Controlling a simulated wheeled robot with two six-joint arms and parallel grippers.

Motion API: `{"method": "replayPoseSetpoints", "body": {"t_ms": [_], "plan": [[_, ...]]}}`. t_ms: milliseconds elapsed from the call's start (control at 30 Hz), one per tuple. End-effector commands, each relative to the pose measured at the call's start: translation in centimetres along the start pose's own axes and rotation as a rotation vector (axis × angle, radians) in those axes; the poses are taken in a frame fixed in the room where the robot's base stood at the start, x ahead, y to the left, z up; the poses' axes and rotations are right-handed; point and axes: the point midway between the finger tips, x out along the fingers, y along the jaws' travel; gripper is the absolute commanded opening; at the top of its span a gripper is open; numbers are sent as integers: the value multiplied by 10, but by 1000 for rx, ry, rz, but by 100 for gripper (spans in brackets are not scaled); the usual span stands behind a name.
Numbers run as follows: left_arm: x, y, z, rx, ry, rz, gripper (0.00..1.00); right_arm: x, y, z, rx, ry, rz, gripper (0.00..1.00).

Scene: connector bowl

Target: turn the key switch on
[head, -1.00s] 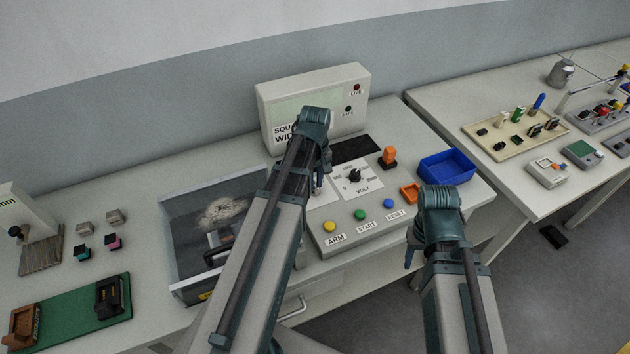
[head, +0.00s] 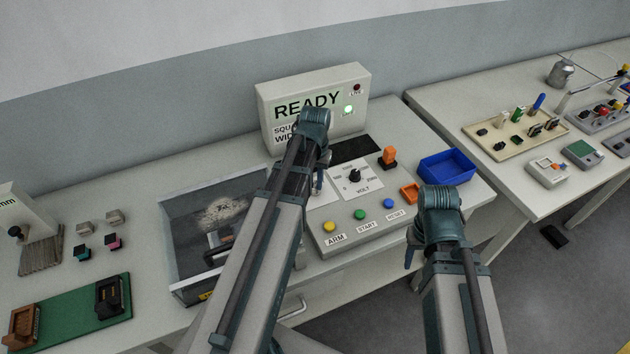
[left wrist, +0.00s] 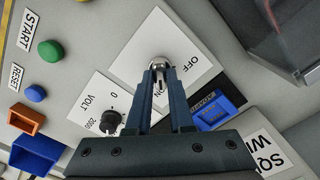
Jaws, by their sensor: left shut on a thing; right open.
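The key switch (left wrist: 159,64) is a round metal switch on a white label with OFF and ON, seen in the left wrist view. My left gripper (left wrist: 161,80) is shut on it, with the fingertips at the key. In the head view my left gripper (head: 318,185) is mostly hidden behind its own arm, and so is the switch. The display box (head: 315,105) reads READY and its green SAFE lamp (head: 348,110) is lit. My right gripper (head: 410,255) is open and empty, in front of the bench edge; its fingers are partly hidden.
The panel has a VOLT knob (head: 355,175) and yellow, green and blue buttons (head: 389,203). A clear-topped drawer box (head: 190,240) stands left of the panel.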

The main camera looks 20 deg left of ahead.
Motion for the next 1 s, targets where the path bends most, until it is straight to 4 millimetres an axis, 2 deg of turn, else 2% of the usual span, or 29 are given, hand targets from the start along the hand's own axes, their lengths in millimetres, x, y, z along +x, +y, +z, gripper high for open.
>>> {"method": "replayPoseSetpoints", "body": {"t_ms": [667, 700, 833, 867, 1000], "plan": [[0, 0, 0, 60, 0, 0, 0, 0, 0, 0, 0, 0, 0, 50], [0, 0, 0, 59, 0, 0, 22, 0, 0, 0, 0, 0, 0, 50], [0, 0, 0, 59, 0, 0, 45, 0, 0, 0, 0, 0, 0, 50], [0, 0, 0, 59, 0, 0, 50, 0, 0, 0, 0, 0, 0, 50], [0, 0, 0, 58, 0, 0, 50, 0, 0, 0, 0, 0, 0, 50]]}}
